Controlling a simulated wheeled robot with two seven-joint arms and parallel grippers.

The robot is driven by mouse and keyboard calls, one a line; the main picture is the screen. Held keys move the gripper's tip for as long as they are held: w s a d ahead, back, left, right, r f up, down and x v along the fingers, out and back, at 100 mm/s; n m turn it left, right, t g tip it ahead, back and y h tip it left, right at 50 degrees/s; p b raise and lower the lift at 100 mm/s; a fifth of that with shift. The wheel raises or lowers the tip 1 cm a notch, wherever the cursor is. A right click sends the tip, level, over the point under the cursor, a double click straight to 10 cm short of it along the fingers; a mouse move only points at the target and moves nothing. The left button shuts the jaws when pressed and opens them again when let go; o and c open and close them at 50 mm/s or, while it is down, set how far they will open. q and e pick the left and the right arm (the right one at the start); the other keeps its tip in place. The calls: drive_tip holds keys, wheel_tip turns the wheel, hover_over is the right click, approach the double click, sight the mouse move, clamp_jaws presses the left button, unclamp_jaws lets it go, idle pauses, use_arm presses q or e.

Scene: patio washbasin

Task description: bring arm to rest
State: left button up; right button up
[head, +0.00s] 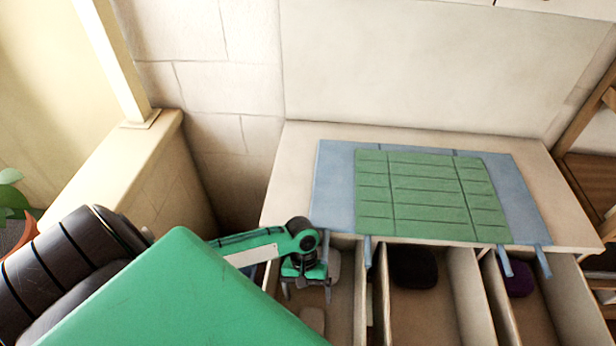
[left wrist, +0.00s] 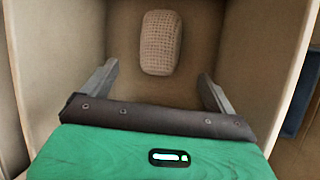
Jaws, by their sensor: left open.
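My left arm comes in from the left in the head view, and its green-and-black gripper (head: 307,291) points down at the left open drawer (head: 346,310). The gripper also shows in the left wrist view (left wrist: 159,84), with its two grey fingers wide apart and nothing between them. A beige, woven-looking rounded item (left wrist: 161,43) lies on the drawer floor beyond the fingertips, apart from them. A pale item (head: 312,319) shows in the same drawer in the head view, partly hidden by my arm. My right gripper is not in view.
Two more open drawers hold a black item (head: 414,267) and a dark purple item (head: 518,279). A green mat (head: 430,196) lies on a blue cloth (head: 335,190) on the counter (head: 291,180). A potted plant (head: 12,205) stands far left; a wooden frame (head: 590,170) stands right.

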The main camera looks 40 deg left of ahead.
use_arm(q)
drive_tip(key=x, duration=1.2)
drive_tip(key=shift+f, duration=0.1)
drive_tip(key=shift+r, duration=0.25)
drive_tip(key=shift+s+a+r, duration=0.2)
drive_tip(key=shift+a+r, duration=0.2)
drive_tip(key=shift+r, duration=0.05)
